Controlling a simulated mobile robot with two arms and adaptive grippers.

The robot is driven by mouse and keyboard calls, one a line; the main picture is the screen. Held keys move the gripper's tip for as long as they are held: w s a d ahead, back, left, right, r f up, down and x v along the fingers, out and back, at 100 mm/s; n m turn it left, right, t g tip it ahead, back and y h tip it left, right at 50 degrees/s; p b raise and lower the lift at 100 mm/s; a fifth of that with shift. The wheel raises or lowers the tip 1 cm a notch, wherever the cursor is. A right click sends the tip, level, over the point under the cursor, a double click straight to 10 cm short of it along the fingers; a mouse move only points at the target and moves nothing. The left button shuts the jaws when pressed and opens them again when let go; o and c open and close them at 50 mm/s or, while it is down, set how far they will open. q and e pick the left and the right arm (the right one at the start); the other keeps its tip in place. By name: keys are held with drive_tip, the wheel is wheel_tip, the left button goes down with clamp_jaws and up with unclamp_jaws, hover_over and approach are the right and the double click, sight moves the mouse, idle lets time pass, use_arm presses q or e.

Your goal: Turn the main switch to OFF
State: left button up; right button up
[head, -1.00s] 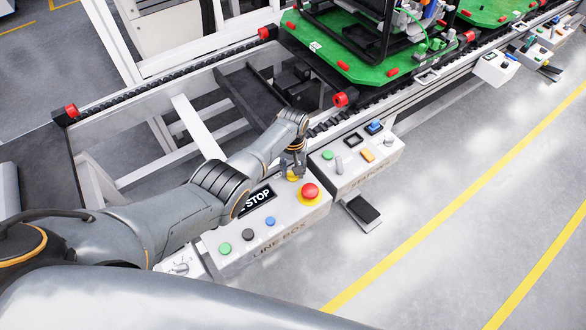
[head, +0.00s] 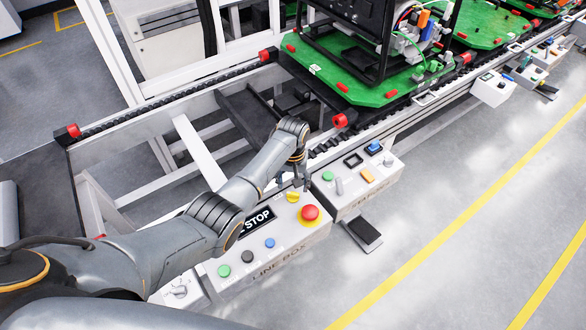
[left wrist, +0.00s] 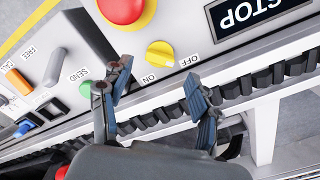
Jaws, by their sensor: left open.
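The main switch is a yellow knob (head: 293,197) on the top face of the line box (head: 262,262), with the red emergency button beside it. In the left wrist view the yellow knob (left wrist: 160,54) shows whole, with the labels ON and OFF printed by it. I cannot tell for sure which label its ridge points to. My left gripper (head: 294,182) is just beyond the knob in the head view, fingers pointing down. In the left wrist view its two fingers (left wrist: 157,76) are spread, with nothing between them, apart from the knob. My right gripper is not in view.
The red emergency button (head: 310,213) is close to the knob. A black display reading STOP (head: 257,221) and green, black and blue buttons share the box. A second control box (head: 352,186) stands beside it. The conveyor with green pallets (head: 375,88) runs behind.

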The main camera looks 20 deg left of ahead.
sight(293, 193)
use_arm(q)
wheel_tip(293, 193, up, 8)
drive_tip(key=shift+f, duration=0.15)
idle(0.6)
